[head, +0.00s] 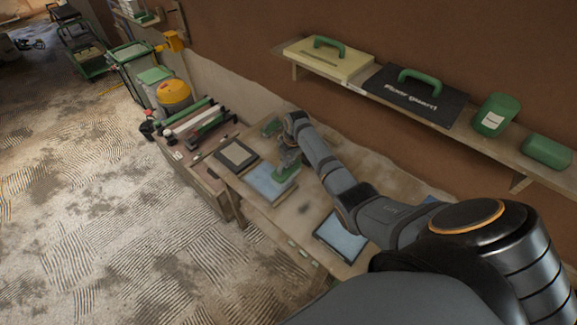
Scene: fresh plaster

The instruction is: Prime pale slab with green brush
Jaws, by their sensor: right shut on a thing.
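My right arm reaches in from the right over the workbench. My right gripper (287,158) is shut on the green brush (287,171). The brush is at the right end of a pale blue-grey slab (262,184); I cannot tell whether its bristles touch the surface. The slab lies flat on the bench. The gripper's fingertips are small and partly hidden by the wrist. My left gripper is out of view.
The workbench (300,208) also bears a beige panel in a dark frame (236,155), a dark-edged bluish panel (340,238) and another green-handled tool (271,127). A wall shelf (364,84) above holds green-handled floats and green containers. Rollers (196,122) lie at the left end.

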